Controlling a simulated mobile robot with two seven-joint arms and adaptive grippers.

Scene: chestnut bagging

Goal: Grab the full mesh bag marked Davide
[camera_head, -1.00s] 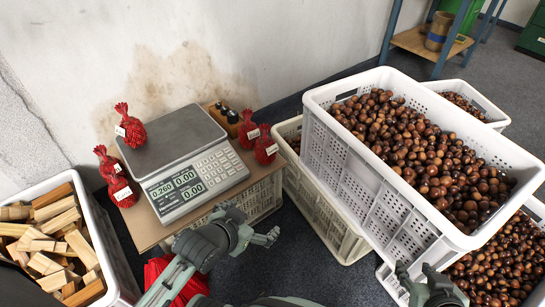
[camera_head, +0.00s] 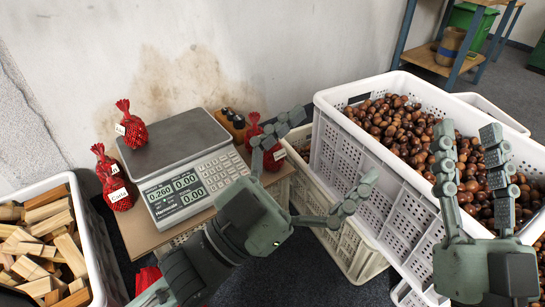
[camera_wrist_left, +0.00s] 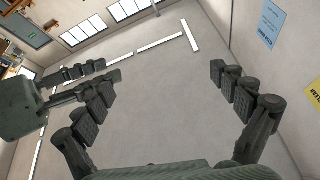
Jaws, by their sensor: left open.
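Several red mesh bags stand around the scale (camera_head: 172,142). One full bag (camera_head: 132,133) is on its plate, its tag too small to read. At the left, a bag (camera_head: 104,165) stands behind another (camera_head: 118,195) whose tag seems to read Carla. At the right, a red bag (camera_head: 253,128) with a white tag is partly hidden by my left gripper. I cannot read Davide on any tag. My left gripper (camera_head: 325,152) is open and empty in front of the right-hand bags; it also shows in the left wrist view (camera_wrist_left: 160,85). My right gripper (camera_head: 467,140) is open and empty over the chestnut crate.
A white crate (camera_head: 345,150) full of chestnuts stands at the right, above other crates. A crate of wood blocks (camera_head: 90,235) is at the left. Dark weights (camera_head: 230,118) in a wooden holder stand behind the scale. The wall (camera_head: 80,80) closes the back.

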